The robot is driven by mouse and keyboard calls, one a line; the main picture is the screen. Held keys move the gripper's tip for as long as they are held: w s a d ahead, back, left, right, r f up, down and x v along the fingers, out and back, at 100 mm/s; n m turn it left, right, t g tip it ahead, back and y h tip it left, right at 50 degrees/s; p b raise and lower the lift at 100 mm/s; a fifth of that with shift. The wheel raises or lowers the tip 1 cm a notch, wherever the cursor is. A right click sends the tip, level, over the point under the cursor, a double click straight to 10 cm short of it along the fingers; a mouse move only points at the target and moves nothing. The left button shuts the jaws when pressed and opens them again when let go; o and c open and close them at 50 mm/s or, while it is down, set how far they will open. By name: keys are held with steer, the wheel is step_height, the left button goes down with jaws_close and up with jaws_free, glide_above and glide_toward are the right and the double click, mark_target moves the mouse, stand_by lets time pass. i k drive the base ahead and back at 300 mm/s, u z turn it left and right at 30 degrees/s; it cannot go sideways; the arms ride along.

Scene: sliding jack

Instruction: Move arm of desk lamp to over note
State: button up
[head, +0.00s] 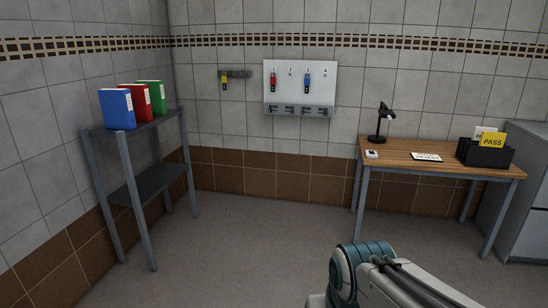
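A black desk lamp (379,136) stands at the back left of the wooden desk (397,149). Its round base rests on the desktop, and its arm is folded close above the base. A white note (426,157) with dark print, too small to read, lies flat on the desk to the right of the lamp. The lamp's arm does not reach over the note. My arm shows at the bottom right, well short of the desk. My gripper is outside the picture.
A small white box (371,154) sits at the desk's front left. A black file holder (485,154) with a yellow PASS card (492,140) stands at the right. A grey cabinet (530,190) adjoins the desk. A shelf (142,132) with binders stands left. The floor between is clear.

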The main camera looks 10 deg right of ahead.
mark_target(385, 113)
steer(key=z, duration=0.3)
steer(key=i, duration=1.6)
steer(key=z, duration=0.6)
steer(key=i, duration=1.6)
steer(key=z, duration=0.3)
steer(key=i, duration=0.95)
